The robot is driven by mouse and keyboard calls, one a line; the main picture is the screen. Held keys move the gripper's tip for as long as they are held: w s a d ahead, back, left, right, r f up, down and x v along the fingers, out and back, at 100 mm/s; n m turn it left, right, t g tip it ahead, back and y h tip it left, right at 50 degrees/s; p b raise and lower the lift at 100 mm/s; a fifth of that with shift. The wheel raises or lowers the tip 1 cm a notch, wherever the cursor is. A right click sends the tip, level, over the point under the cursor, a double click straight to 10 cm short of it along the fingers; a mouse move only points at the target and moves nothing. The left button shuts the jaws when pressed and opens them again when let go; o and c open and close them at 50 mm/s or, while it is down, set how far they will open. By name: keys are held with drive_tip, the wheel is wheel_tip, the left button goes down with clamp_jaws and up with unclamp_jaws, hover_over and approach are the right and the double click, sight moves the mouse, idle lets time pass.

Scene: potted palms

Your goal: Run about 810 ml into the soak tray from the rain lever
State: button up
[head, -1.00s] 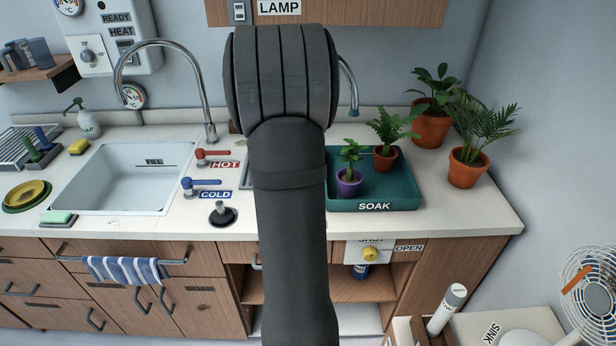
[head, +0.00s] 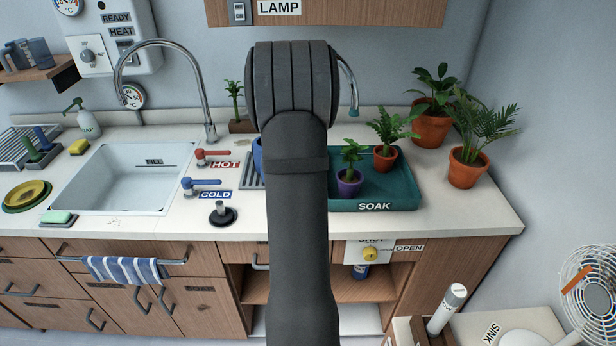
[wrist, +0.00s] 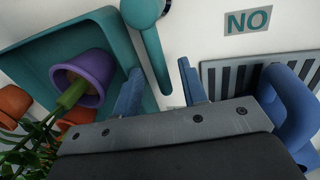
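The teal soak tray (head: 402,200), labelled SOAK, holds a purple pot (head: 348,187) and a terracotta pot (head: 385,160). A thin spout (head: 353,104) with a teal tip hangs above the tray; no stream shows from it. In the wrist view a teal lever (wrist: 154,52) with a round base stands beside the tray (wrist: 50,50); I take it for the rain lever. My gripper (wrist: 160,68) is open, its blue fingers on either side of the lever's free end. Contact cannot be told. My arm hides the lever and gripper in the head view.
A ribbed grey rack (wrist: 222,82) and a blue mug-like object (wrist: 290,108) lie right of the gripper in the wrist view, below a NO label (wrist: 248,20). The red HOT lever (head: 212,153) and blue COLD lever (head: 203,183) stand by the sink (head: 125,180).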

drive_tip(key=shift+f, duration=0.2)
drive_tip(key=shift+c, duration=0.5)
clamp_jaws()
drive_tip(key=shift+a, duration=0.15)
drive_tip(key=n, duration=0.1)
drive_tip(key=a+n, duration=0.1)
drive_tip(key=n, duration=0.1)
drive_tip(key=shift+s+a+n+t, duration=0.25)
drive_tip(key=shift+a+n+t, duration=0.05)
drive_tip(key=shift+a, duration=0.05)
drive_tip(key=shift+s+a+n+t, duration=0.15)
drive_tip(key=shift+s+a+n, duration=0.2)
drive_tip(key=shift+n, duration=0.5)
drive_tip(key=shift+s+a+n+t, duration=0.15)
drive_tip(key=shift+a+n, duration=0.3)
drive_tip(key=shift+n, duration=0.4)
